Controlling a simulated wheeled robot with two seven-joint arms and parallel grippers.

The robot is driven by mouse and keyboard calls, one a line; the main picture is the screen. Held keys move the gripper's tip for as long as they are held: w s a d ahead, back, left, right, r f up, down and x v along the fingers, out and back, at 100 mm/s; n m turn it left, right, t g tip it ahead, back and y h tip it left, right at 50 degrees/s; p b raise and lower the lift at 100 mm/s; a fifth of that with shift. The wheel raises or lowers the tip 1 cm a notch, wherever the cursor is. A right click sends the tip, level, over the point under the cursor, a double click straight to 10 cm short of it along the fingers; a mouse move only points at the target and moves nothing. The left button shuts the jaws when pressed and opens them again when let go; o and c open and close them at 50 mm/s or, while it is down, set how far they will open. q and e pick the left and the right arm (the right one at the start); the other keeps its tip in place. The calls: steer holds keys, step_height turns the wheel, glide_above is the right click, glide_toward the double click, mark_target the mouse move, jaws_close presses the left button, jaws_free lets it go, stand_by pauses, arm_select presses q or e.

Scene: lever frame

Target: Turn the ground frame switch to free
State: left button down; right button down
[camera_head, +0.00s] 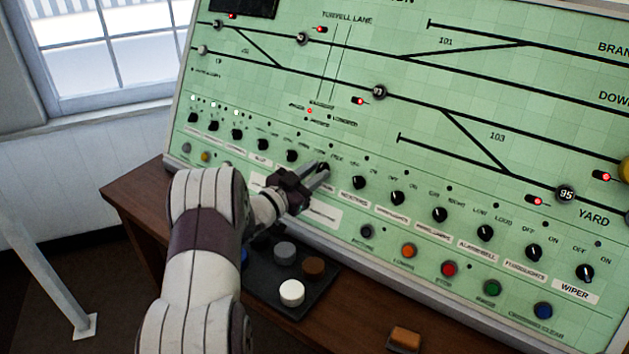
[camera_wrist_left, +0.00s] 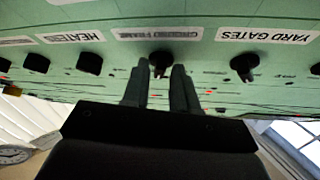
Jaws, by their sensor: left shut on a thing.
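The ground frame switch (camera_wrist_left: 160,60) is a small black rotary knob on the sloping green panel, under a blurred label (camera_wrist_left: 162,34) in the upside-down left wrist view. My left gripper (camera_wrist_left: 160,84) has a finger on each side of this knob and is shut on it. In the head view my left gripper (camera_head: 318,176) reaches up to the panel's knob row from the lower left, and its fingers cover most of the knob and its label. Which way the knob points cannot be told. My right gripper is not in view.
Similar black knobs stand close on both sides, including the yard gates knob (camera_wrist_left: 243,66) and the heater knob (camera_wrist_left: 89,63). Coloured push buttons, such as the red one (camera_head: 449,269), line the panel's lower edge. A black tray (camera_head: 318,290) with round pieces lies on the wooden desk.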

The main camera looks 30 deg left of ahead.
arm_select(q)
steer(key=shift+a+r+m+g+h+b, duration=0.15)
steer(key=shift+m+g+h, duration=0.2)
steer(key=shift+m+h, duration=0.55)
steer(key=shift+a+m+g+h+b, duration=0.15)
steer(key=shift+m+g+h, duration=0.25)
steer(key=shift+m, duration=1)
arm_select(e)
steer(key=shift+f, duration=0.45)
arm_select(q)
steer(key=shift+w+d+m, duration=0.1)
steer(key=shift+m, duration=0.2)
steer(key=c, duration=1.2)
jaws_free()
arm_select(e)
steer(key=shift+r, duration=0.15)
arm_select(q)
steer(key=shift+o, duration=0.2)
steer(key=v, duration=1.2)
steer(key=shift+s, duration=0.25)
steer(key=shift+r, duration=0.1)
